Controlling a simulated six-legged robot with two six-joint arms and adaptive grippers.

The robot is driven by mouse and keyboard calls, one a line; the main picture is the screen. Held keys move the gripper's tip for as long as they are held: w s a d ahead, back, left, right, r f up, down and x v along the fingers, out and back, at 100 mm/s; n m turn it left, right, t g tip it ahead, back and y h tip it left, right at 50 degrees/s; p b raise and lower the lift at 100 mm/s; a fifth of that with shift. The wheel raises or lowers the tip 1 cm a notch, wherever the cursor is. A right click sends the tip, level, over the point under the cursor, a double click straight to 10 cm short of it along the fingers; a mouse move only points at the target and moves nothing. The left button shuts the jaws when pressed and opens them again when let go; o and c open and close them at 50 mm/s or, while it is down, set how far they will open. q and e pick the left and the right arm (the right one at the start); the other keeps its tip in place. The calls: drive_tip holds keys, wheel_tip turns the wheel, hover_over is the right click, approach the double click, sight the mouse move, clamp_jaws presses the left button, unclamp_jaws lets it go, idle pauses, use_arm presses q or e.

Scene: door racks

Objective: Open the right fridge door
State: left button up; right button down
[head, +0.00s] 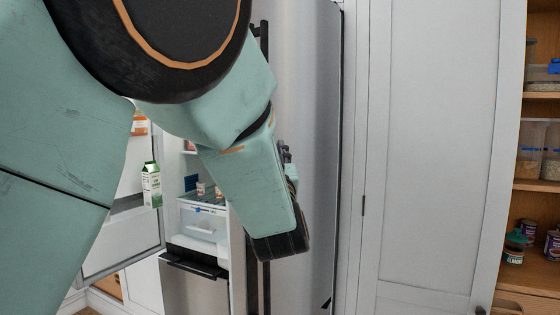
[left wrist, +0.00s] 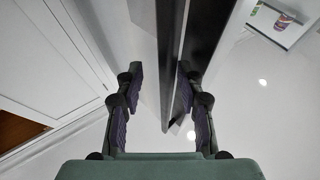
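The right fridge door (head: 308,110) is a tall brushed-steel panel and looks shut in the head view. Its long black vertical handle (head: 265,42) runs down the left side, its middle hidden behind my left arm. In the left wrist view the dark handle bar (left wrist: 170,50) runs between the two fingers of my left gripper (left wrist: 160,72). The fingers are apart, one on each side of the bar, with gaps visible; I cannot tell if either touches it. In the head view the gripper is mostly hidden by my arm. My right gripper is in neither view.
The left fridge door (head: 125,225) stands open with a milk carton (head: 151,185) on it. Inside are shelves and a white drawer (head: 203,225). A tall white cabinet (head: 430,130) stands right of the fridge, then open wooden shelves (head: 540,184) with jars and cans.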

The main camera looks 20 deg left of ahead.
use_arm(q)
wheel_tip(320, 180, up, 8)
drive_tip(key=shift+w+a, duration=0.15)
drive_tip(key=shift+a, duration=0.1)
drive_tip(key=shift+w+a, duration=0.1)
drive_tip(key=shift+c, duration=0.2)
